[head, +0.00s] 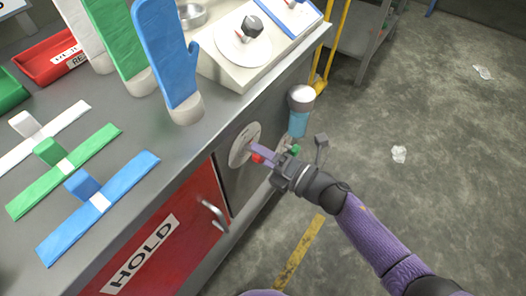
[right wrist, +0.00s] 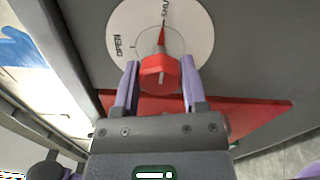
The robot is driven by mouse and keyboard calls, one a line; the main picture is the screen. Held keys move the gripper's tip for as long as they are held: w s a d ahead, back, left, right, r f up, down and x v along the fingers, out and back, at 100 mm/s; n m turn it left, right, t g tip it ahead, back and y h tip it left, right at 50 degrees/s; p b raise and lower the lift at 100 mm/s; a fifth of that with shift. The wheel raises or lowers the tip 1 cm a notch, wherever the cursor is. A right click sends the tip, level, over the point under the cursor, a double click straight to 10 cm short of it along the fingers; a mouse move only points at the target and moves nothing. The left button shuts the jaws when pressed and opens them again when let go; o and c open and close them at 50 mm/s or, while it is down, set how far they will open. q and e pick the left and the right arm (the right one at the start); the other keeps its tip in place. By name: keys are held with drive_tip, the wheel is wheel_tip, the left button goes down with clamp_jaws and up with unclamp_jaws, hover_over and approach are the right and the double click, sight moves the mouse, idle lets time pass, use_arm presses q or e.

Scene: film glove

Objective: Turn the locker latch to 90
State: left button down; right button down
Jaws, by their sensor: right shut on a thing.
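The latch is a red knob (right wrist: 158,75) with a red pointer on a round white dial (right wrist: 197,25), on the front of the grey bench. OPEN is printed at the dial's left and SHUT near its top in the right wrist view. The pointer points up, close to SHUT. In the head view the dial (head: 240,150) shows beside my right gripper (head: 262,154), whose purple fingers partly cover the red knob (head: 257,158). My right gripper (right wrist: 160,68) is shut on the knob, one finger on each side. My left gripper is not in view.
A red locker door (head: 185,232) with a metal handle (head: 214,215) and a HOLD label is left of and below the dial. Gloves on stands and coloured strips occupy the bench top.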

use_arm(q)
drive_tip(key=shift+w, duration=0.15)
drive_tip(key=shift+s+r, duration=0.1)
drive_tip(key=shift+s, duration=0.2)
use_arm(e)
drive_tip(key=shift+c, duration=0.7)
unclamp_jaws()
use_arm(q)
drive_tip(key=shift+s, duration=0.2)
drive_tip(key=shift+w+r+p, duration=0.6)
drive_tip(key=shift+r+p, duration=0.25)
drive_tip(key=shift+p, duration=0.1)
use_arm(e)
drive_tip(key=v, duration=1)
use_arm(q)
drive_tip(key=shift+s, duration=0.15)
